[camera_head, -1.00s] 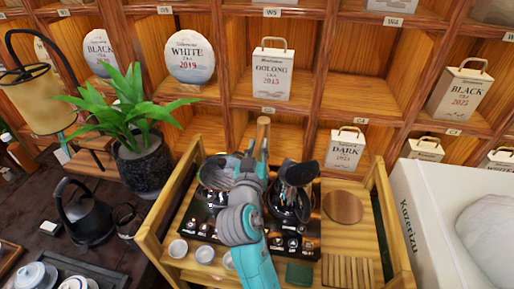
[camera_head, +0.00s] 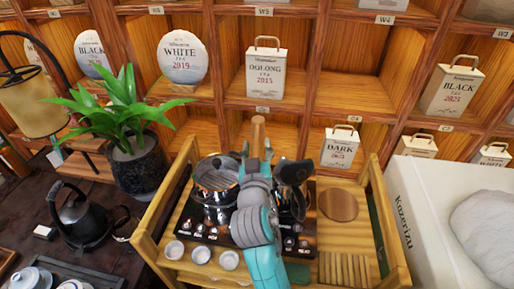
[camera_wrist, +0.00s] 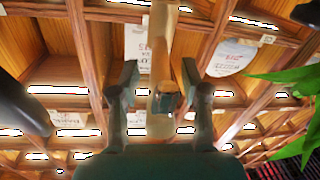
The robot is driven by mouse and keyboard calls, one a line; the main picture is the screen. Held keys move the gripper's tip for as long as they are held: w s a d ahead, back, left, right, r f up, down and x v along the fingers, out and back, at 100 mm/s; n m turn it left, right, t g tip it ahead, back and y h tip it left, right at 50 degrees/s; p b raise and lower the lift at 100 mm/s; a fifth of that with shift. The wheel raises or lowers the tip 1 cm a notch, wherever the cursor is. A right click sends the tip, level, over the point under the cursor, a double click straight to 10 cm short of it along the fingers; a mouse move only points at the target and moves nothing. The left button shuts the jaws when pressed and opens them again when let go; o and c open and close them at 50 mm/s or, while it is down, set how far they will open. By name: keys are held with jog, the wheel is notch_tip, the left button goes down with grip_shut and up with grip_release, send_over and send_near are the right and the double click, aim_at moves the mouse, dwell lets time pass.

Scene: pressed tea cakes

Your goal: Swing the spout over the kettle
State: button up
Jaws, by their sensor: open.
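A wooden post-like piece (camera_head: 258,134), perhaps the spout, stands at the back of the cart. In the wrist view a wooden rod (camera_wrist: 160,55) with a dark end lies between my open fingers; I cannot tell whether they touch it. My gripper (camera_head: 258,158) is just in front of the wooden piece, and it also shows in the wrist view (camera_wrist: 159,82). A shiny metal kettle (camera_head: 215,203) stands on the left of the cart's black stove panel, left of my arm. A dark vessel (camera_head: 291,190) on the right is partly hidden by my arm.
Wooden cart rails (camera_head: 160,215) enclose the stove. Small white cups (camera_head: 201,254) stand at its front. A potted plant (camera_head: 137,165) and a black kettle (camera_head: 82,215) are left; a white box (camera_head: 420,215) is right. Shelves with tea packages rise behind.

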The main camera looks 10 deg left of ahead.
jog(key=shift+s, duration=0.1)
jog(key=s+d, duration=0.1)
jog(key=s, duration=1)
jog(key=shift+s, duration=0.4)
jog(key=shift+d, duration=0.1)
jog(key=shift+c, duration=0.2)
jog(key=c, duration=0.4)
jog(key=shift+w+a+n, duration=0.1)
jog(key=shift+a+n, duration=0.2)
jog(key=shift+a, duration=0.05)
jog(key=c, duration=0.4)
jog(key=a+n+h, duration=0.1)
jog(key=a+n, duration=0.1)
jog(key=n, duration=0.1)
jog(key=a+r+n+h, duration=0.1)
jog(key=a+n, duration=0.2)
jog(key=a+n+h, duration=0.1)
jog(key=a+n, duration=0.1)
jog(key=n, duration=0.1)
jog(key=shift+a+r+g+h, duration=0.2)
jog(key=shift+a+g+h, duration=0.1)
jog(key=shift+a, duration=0.1)
grip_shut()
jog(key=w+d+n, duration=0.1)
jog(key=w+d, duration=0.3)
jog(key=w, duration=0.6)
jog(key=shift+d+f+h, duration=0.2)
jog(key=shift+f+h, duration=0.1)
jog(key=shift+f, duration=0.15)
